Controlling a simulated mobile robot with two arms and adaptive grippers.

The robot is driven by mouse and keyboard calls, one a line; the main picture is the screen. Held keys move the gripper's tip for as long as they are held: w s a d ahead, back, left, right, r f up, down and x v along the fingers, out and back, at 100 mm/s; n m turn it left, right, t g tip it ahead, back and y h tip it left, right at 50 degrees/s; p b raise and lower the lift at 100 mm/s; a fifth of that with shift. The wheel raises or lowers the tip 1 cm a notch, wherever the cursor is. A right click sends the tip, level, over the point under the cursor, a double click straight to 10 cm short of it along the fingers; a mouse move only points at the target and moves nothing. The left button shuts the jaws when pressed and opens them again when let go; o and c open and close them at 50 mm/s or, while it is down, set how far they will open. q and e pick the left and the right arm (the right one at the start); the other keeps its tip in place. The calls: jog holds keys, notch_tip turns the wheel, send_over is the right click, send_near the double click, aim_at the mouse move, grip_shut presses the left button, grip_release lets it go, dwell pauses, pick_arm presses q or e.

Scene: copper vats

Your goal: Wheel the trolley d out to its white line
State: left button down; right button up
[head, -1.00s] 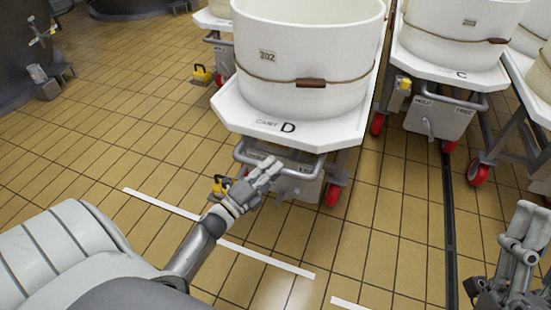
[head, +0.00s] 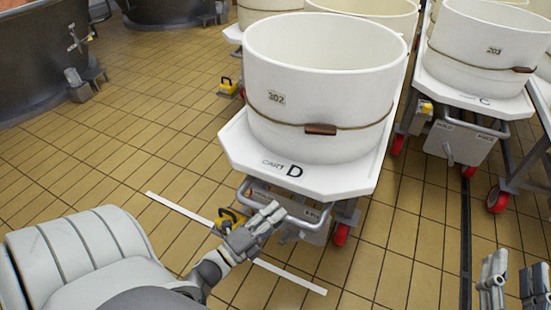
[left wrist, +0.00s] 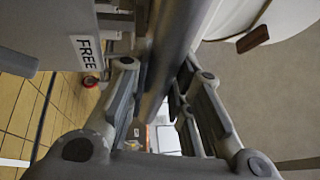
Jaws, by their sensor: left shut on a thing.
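My left gripper (head: 265,218) is shut on the trolley's grey front handle bar (head: 300,222). In the left wrist view, the bar (left wrist: 178,40) runs between the fingers, beside a grey box marked FREE (left wrist: 87,53). The white line (head: 172,208) lies on the floor in front of the trolley, partly hidden by my left arm. A red wheel (head: 341,234) shows behind the line. My right gripper (head: 514,285) is open and empty at lower right.
Trolley C (head: 455,95), with tub 203, stands to the right of trolley D. Dark vats (head: 35,70) stand at far left. Tiled floor at left is clear.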

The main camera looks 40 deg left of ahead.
pick_arm(q)
jog(key=shift+r, duration=0.2)
jog(key=c, duration=1.3)
grip_release()
jog(key=shift+f, duration=0.1)
jog(key=shift+s, duration=0.1)
jog(key=v, duration=1.2)
jog(key=shift+f, duration=0.1)
